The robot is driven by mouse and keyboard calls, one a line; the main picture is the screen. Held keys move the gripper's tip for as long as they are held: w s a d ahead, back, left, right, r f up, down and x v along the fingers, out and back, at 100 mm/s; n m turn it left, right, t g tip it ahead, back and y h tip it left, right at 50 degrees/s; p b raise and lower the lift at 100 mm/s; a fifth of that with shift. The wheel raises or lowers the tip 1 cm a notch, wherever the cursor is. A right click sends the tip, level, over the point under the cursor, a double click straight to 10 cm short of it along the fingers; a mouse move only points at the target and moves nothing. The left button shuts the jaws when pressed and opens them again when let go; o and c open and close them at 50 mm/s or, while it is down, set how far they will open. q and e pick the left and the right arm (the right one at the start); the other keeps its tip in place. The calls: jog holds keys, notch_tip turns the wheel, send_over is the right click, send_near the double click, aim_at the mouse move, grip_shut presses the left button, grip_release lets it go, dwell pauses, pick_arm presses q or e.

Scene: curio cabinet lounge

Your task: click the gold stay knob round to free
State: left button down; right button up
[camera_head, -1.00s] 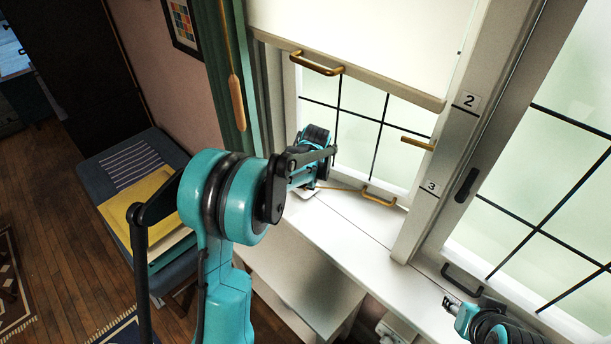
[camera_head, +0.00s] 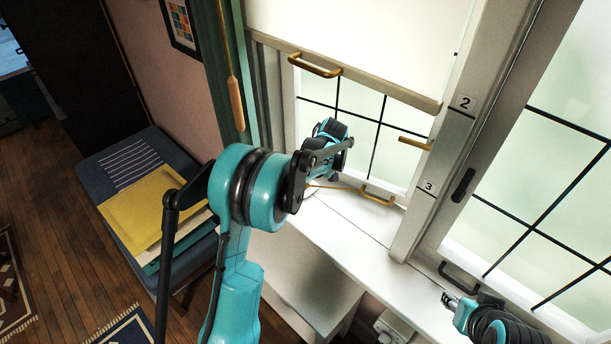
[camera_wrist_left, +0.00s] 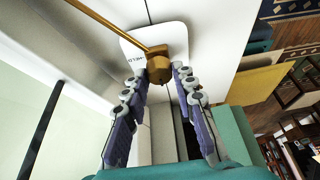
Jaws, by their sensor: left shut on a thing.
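The gold stay knob (camera_wrist_left: 160,68) sits on a white plate (camera_wrist_left: 172,36) in the left wrist view, with a gold rod (camera_wrist_left: 108,24) running from it to the upper left. A dark label on the plate, upside down, seems to read "HELD". My left gripper (camera_wrist_left: 159,76) is shut on the knob, one finger on each side. In the head view the rod (camera_head: 330,187) shows low at the window, while my left wrist hides the knob and fingertips. My right gripper (camera_head: 450,301) hangs at the lower right, away from the knob; its jaw state is unclear.
A gold handle (camera_head: 378,196) is at the foot of the window, and another gold handle (camera_head: 316,66) is on the white blind's bottom bar. A wooden cord pull (camera_head: 236,103) hangs at left. A dark handle (camera_head: 460,277) is near my right gripper.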

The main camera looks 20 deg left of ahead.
dwell(0.3)
pick_arm(q)
jog(key=c, duration=1.2)
grip_release()
jog(key=v, duration=1.2)
